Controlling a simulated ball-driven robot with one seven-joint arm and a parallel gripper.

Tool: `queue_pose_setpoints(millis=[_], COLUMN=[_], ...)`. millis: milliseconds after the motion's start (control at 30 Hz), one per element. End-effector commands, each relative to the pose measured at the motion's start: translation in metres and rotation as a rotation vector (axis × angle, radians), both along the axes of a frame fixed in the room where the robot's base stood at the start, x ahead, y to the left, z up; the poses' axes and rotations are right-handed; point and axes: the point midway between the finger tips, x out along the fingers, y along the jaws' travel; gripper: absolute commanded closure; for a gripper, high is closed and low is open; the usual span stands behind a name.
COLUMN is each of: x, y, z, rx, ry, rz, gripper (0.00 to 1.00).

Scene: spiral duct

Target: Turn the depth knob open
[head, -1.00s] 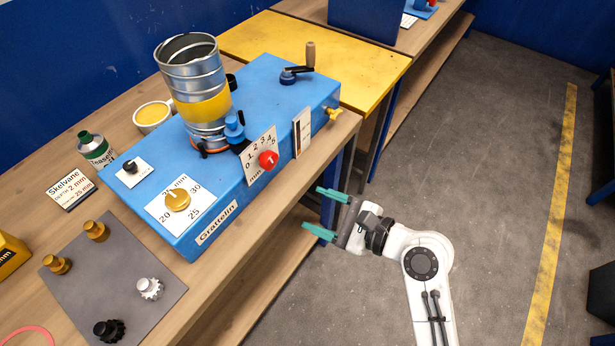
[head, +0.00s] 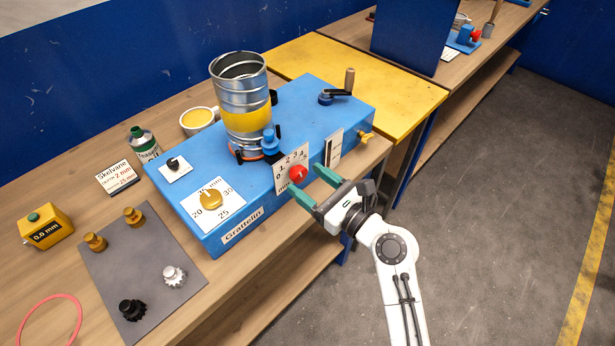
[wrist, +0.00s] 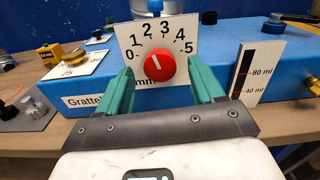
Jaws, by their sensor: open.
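The red knob (head: 298,174) sits on a white dial plate on the front face of the blue machine (head: 300,105). In the wrist view the red knob (wrist: 160,66) is in the centre, under a scale from 0 to 5 marked mm. Its white pointer line tilts up and slightly left, roughly towards 2. My gripper (head: 307,180) is open and empty, with its green fingers pointing at the dial. In the wrist view the fingers (wrist: 160,80) stand to the left and right of the knob, apart from it. I cannot tell whether the tips reach past its face.
A gold knob (head: 211,199) with a larger mm scale is left on the machine. A metal duct (head: 241,85) stands on top. A card (head: 117,177) reads Skelvane, 2 mm, 25 mm. A grey mat (head: 120,250) holds several small parts. The floor at right is clear.

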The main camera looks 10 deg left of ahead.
Motion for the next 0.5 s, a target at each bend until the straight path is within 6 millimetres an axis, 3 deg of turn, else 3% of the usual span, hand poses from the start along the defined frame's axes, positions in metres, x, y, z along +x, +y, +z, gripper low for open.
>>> queue_pose_setpoints(millis=[433, 500], x=[0.0076, 0.0075], y=[0.0102, 0.0101], z=[-0.0003, -0.0003], rx=[-0.001, -0.001], ry=[0.0, 0.0], rz=[0.0, 0.0], gripper=[0.33, 0.38])
